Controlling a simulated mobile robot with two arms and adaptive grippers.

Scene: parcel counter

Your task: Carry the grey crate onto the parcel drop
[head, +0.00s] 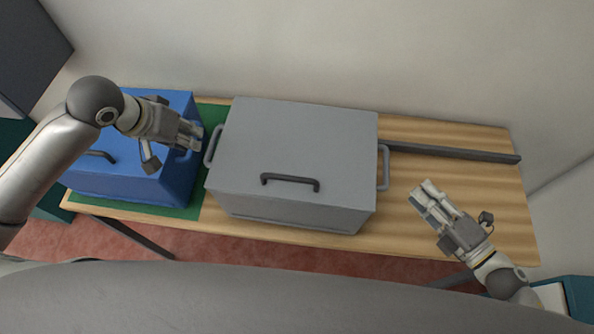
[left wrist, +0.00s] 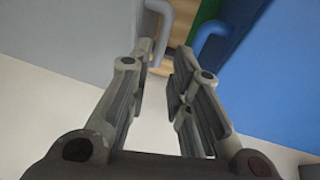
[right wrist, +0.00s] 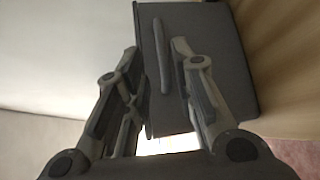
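The grey crate (head: 295,145) stands on the wooden table, with a handle on its left side (head: 213,147), one on its right side (head: 384,167) and one at the front. My left gripper (head: 195,136) is open and empty above the gap between the grey and blue crates, near the left handle; that handle also shows past its fingers in the left wrist view (left wrist: 172,18). My right gripper (head: 424,193) is open and empty, right of the right handle and apart from it. The right wrist view shows that handle (right wrist: 163,55) beyond the fingers. A green mat (head: 213,115), perhaps the parcel drop, lies at the left.
A blue crate (head: 128,180) with handles occupies much of the green mat, close to the grey crate's left side. A dark bar (head: 455,152) lies along the back right of the table (head: 500,190). A wall rises behind. Bare wood is free right of the grey crate.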

